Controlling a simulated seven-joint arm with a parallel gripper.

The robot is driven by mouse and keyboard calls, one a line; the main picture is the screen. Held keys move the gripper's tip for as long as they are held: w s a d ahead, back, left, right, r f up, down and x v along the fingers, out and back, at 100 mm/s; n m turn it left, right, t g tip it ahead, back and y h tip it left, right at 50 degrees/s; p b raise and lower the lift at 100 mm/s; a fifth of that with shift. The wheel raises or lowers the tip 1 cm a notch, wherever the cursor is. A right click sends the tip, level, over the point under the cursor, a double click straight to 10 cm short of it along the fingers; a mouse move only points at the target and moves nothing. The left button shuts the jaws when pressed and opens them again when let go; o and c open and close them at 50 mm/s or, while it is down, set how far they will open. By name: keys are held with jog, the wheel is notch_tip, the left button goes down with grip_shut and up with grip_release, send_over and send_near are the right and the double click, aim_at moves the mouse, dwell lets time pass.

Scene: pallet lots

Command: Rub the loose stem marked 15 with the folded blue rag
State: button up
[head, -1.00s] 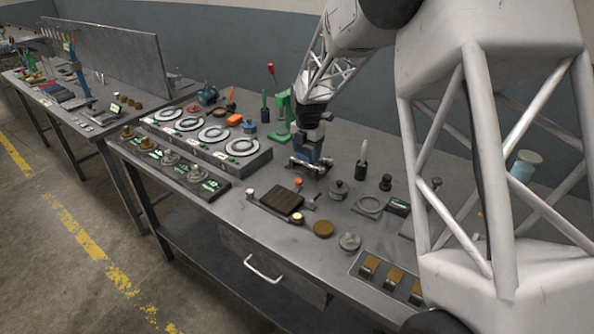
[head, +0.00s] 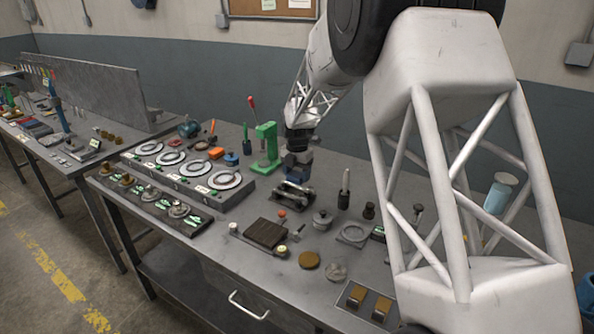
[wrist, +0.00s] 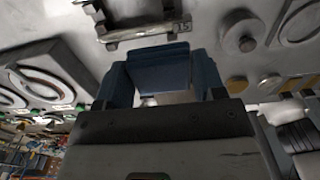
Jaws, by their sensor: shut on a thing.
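The stem marked 15 (wrist: 140,36) is a grey metal bar at the top of the wrist view, with its "15" label at the right end. In the head view the metal stem piece (head: 292,194) lies on the bench. My gripper (wrist: 160,88) is shut on the folded blue rag (wrist: 158,72), which spans between its blue fingers. In the head view my gripper (head: 297,172) points down just behind and above the stem. Whether the rag touches the stem cannot be told.
A green press (head: 266,146) stands close behind to the left. A tray of round dials (head: 186,170) is left.

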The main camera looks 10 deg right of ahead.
aim_at(281, 190)
jog(key=shift+f, duration=2.75)
jog(key=shift+w+a+f, duration=0.35)
jog(key=shift+f, duration=0.05)
jog(key=shift+w+a+f, duration=0.15)
jog(key=shift+w+a, duration=2.55)
jog(key=shift+a, duration=0.05)
jog(key=shift+s+d, duration=0.6)
jog(key=shift+d, duration=0.05)
jog(key=shift+s+d, duration=1.35)
jog(key=shift+s, duration=0.05)
jog(key=shift+s+d, duration=0.2)
jog(key=shift+d, duration=0.05)
jog(key=shift+s+d, duration=0.25)
jog(key=shift+s+d+r, duration=0.2)
jog(key=shift+s+d, duration=0.45)
jog(key=shift+r, duration=3.85)
jog(key=shift+a, duration=0.15)
